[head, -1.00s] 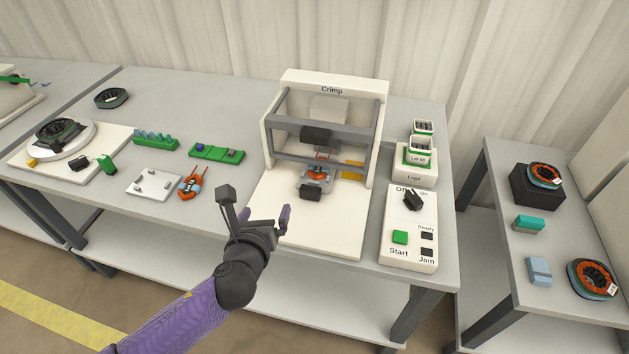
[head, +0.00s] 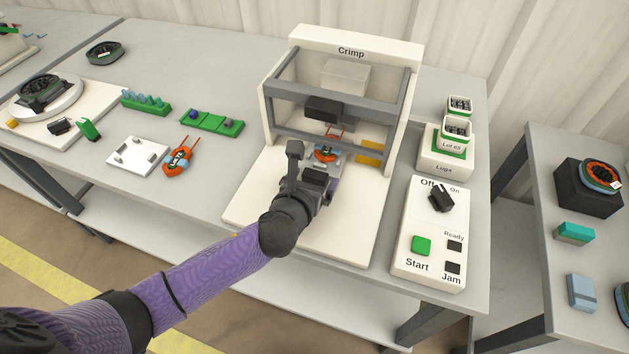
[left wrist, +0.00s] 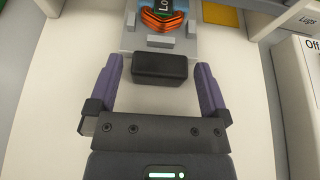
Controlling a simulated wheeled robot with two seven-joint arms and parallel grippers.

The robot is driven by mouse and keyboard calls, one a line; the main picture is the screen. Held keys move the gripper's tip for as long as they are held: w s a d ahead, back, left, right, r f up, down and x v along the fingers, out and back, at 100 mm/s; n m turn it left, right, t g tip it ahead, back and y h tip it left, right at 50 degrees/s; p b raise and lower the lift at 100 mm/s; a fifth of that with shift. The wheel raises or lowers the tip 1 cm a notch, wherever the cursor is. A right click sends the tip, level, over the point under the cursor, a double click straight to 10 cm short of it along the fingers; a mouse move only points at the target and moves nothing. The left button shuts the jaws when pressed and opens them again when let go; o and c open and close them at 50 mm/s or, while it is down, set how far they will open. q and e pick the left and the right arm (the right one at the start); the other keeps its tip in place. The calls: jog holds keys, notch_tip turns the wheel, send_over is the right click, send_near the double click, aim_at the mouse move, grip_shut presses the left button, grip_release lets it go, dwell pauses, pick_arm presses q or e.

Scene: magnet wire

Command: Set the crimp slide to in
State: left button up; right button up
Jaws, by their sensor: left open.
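The crimp machine (head: 350,40) stands on the table with its frame open at the front. Its slide (left wrist: 118,42) is a grey plate carrying an orange wound part (left wrist: 165,20); the part also shows in the head view (head: 326,154). The slide's black handle block (left wrist: 160,67) sticks out toward me over the white base. My left gripper (left wrist: 158,72) is open, with its purple fingers on either side of the handle, apart from it. In the head view the left gripper (head: 318,180) partly covers the slide and handle. My right gripper is not in view.
A control box (head: 428,230) with a knob, green start button and two dark indicators stands right of the machine. A lugs holder (head: 446,165) is behind it. Left of the machine are a white pegged plate (head: 137,155) and green racks (head: 212,123).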

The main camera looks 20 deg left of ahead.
pick_arm(q)
jog(key=shift+w, duration=0.25)
grip_shut()
dwell(0.3)
